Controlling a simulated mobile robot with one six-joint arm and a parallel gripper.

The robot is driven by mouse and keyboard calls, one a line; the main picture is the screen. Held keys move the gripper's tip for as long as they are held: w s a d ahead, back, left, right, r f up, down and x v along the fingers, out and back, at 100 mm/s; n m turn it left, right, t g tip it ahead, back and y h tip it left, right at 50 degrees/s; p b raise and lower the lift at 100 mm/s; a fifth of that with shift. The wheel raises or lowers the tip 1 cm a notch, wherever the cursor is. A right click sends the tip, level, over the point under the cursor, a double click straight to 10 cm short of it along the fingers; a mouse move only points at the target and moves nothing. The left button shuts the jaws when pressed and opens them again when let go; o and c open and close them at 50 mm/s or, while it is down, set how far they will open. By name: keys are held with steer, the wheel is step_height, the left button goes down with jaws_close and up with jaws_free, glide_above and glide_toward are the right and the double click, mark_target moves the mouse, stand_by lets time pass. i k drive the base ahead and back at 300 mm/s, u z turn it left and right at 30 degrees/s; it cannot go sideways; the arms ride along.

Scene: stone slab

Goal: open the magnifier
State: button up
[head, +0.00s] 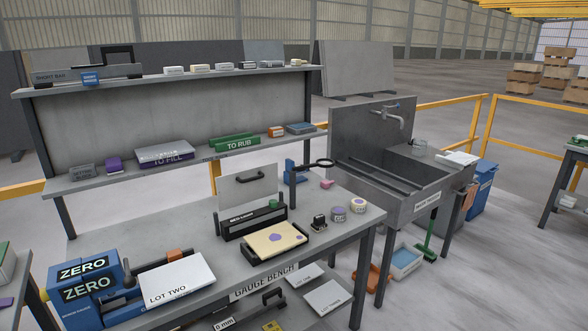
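What looks like the magnifier (325,163) is a black ring on a short dark arm, at the back right of the gauge bench. Its arm runs left to a dark upright post (293,182) beside a small blue block. The ring is seen at a slant. It is too small to tell whether a cover or hinge is open or shut. My gripper is not in view.
The gauge bench (330,212) carries an open-lidded black case, a tray with a cream plate (272,240), small round tins (358,204), a white LOT TWO plate and blue ZERO boxes. A shelf rack stands behind. A grey sink (395,207) stands to the right.

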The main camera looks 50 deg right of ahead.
mark_target(315, 164)
steer(key=k, duration=1)
steer(key=z, duration=0.65)
steer(key=i, duration=0.5)
steer(key=u, duration=0.2)
